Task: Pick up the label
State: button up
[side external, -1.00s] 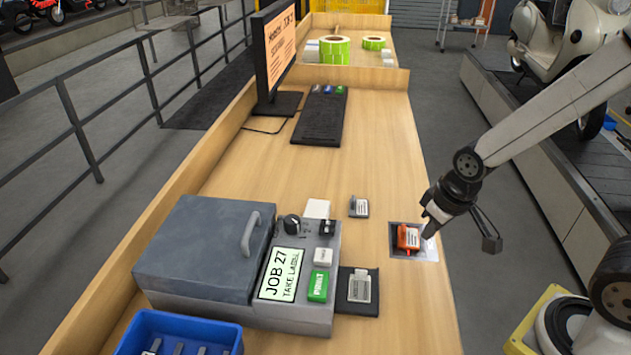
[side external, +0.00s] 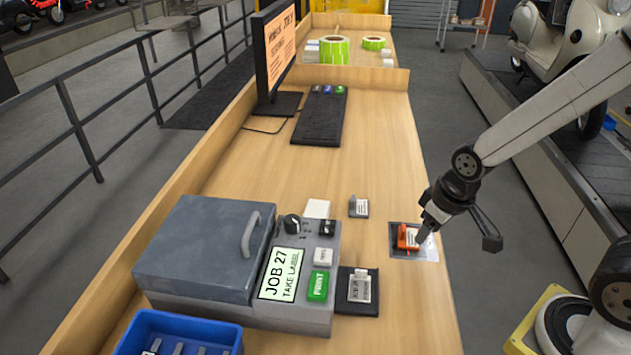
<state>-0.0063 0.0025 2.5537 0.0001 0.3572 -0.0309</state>
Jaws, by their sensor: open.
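A small pale printed label (side external: 360,286) lies on the black output pad at the right side of the printer (side external: 290,260). The printer's screen reads "JOB 27 TAKE LABEL". My gripper (side external: 420,236) is open, low over the right side of the bench, up and to the right of that label and apart from it. Its fingertips are beside an orange piece (side external: 407,236) with a white face, on a pale square plate (side external: 427,250). Whether they touch it I cannot tell.
A similar small grey tag (side external: 358,207) and a white square (side external: 317,208) lie behind the printer. A blue bin (side external: 180,330) stands at the front. A monitor (side external: 275,55) and keyboard (side external: 319,118) stand farther back. The middle of the bench (side external: 250,165) is clear.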

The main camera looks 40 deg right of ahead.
aim_at(361, 271)
jog(key=n, duration=0.1)
jog(key=a+n, duration=0.1)
jog(key=n, duration=0.1)
jog(key=w+a+n, duration=0.1)
jog(key=shift+w+r+n, duration=0.1)
jog(key=shift+r+n, duration=0.15)
jog(key=shift+n, duration=0.05)
jog(key=a+n, duration=0.1)
jog(key=n, duration=0.1)
jog(key=w+a+n, duration=0.1)
jog(key=n, duration=0.2)
jog(key=a+r+n+g, duration=0.1)
jog(key=a+n, duration=0.1)
jog(key=n, duration=0.1)
jog(key=shift+w, duration=0.3)
jog(key=a+n, duration=0.2)
jog(key=n, duration=0.2)
jog(key=a+r+n+g, duration=0.1)
jog(key=a+n, duration=0.1)
jog(key=n, duration=0.3)
jog(key=w+a+r+n, duration=0.1)
jog(key=a+n, duration=0.2)
jog(key=n, duration=0.2)
jog(key=shift+a+g, duration=0.1)
jog(key=shift+g, duration=0.2)
jog(key=shift+s+a+f, duration=0.1)
jog(key=shift+s+f, duration=0.05)
jog(key=shift+f, duration=3.75)
jog(key=c, duration=0.5)
